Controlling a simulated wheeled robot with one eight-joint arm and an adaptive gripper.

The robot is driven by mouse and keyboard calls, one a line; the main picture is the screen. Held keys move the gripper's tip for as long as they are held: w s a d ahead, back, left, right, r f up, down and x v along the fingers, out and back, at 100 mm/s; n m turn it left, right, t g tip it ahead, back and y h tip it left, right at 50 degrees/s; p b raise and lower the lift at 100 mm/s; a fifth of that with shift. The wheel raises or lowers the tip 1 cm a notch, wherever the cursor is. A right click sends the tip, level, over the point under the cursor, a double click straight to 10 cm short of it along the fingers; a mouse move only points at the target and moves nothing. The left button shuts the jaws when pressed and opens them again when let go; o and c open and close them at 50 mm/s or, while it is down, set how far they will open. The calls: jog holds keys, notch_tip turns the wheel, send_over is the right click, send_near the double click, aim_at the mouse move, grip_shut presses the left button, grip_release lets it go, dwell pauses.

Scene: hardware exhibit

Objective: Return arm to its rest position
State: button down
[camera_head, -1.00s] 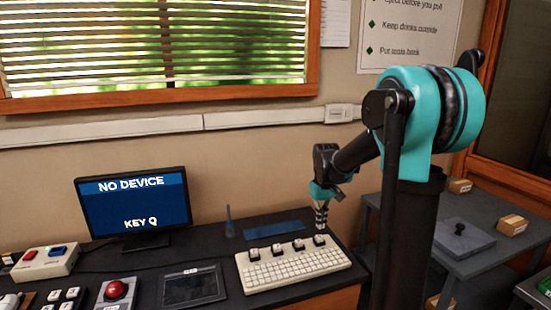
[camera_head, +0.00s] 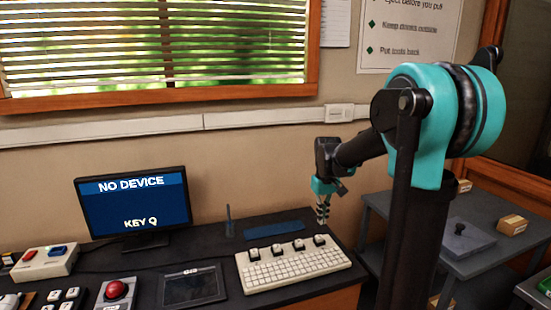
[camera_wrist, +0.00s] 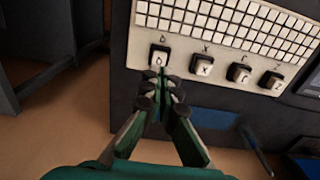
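My arm reaches over the desk from the right, with its teal shoulder joint in the right half of the head view. My gripper (camera_head: 323,215) points down above the back right corner of the white keyboard (camera_head: 293,272). In the wrist view its two fingers (camera_wrist: 163,88) come together at the tips, with nothing seen held between them. The tips appear beside a large black-based keycap (camera_wrist: 159,56) in that picture. The gap between tips and keyboard is hard to judge.
A monitor (camera_head: 133,208) reads "NO DEVICE" and "KEY Q". A dark tablet (camera_head: 193,287), a red button (camera_head: 116,289) and a switch box (camera_head: 45,264) line the desk. A blue strip (camera_head: 274,230) lies behind the keyboard. A grey side table (camera_head: 485,235) with small boxes stands right.

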jog(key=s+d+f+m+t, duration=0.1)
jog(key=s+f, duration=0.4)
jog(key=s, duration=0.5)
jog(key=s+d+f+m+t, duration=0.2)
jog(key=s+f, duration=0.4)
jog(key=s, duration=0.5)
jog(key=shift+s+f+t, duration=0.2)
jog(key=shift+s+t, duration=0.05)
jog(key=shift+t, duration=0.25)
